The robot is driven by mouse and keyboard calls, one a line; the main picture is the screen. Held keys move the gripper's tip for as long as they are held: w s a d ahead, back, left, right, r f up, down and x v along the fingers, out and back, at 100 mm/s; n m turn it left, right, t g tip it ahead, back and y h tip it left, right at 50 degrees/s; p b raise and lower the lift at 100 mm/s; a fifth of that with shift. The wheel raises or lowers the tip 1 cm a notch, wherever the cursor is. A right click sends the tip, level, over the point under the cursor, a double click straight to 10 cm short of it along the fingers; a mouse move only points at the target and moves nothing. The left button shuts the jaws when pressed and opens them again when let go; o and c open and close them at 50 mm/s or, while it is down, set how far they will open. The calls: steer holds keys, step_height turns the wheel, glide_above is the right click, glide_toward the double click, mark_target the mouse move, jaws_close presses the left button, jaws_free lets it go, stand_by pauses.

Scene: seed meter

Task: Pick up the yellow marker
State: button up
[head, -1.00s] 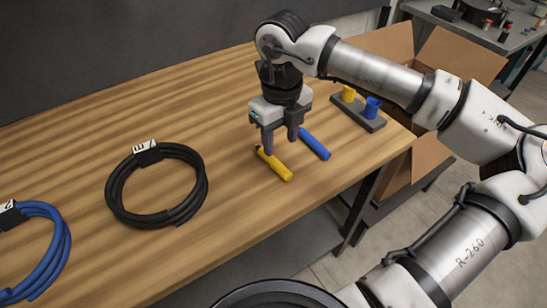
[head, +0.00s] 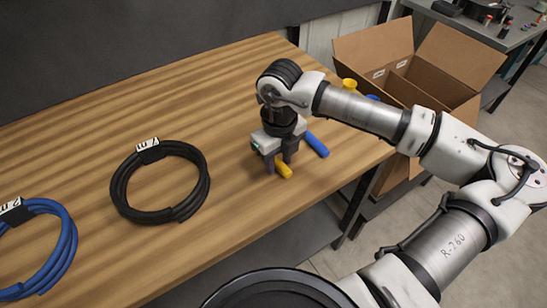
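The yellow marker (head: 284,171) lies on the wooden table (head: 80,130) near its front right edge. Its near end shows; its far part is hidden behind my gripper. My gripper (head: 279,164) points down, low over the table, with one finger on each side of the marker. I cannot tell whether the fingers touch the marker or leave a gap. A blue marker (head: 317,145) lies just to the right of my gripper, apart from it.
A black cable coil (head: 118,187) and a blue cable coil (head: 66,245) lie to the left. A yellow cup (head: 349,84) and a blue cup (head: 373,97) show partly behind my arm. An open cardboard box (head: 460,65) stands beyond the table's right end.

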mark_target(279, 162)
jaws_close()
stand_by(0.5)
step_height(279, 162, up, 10)
steer(key=b, duration=0.2)
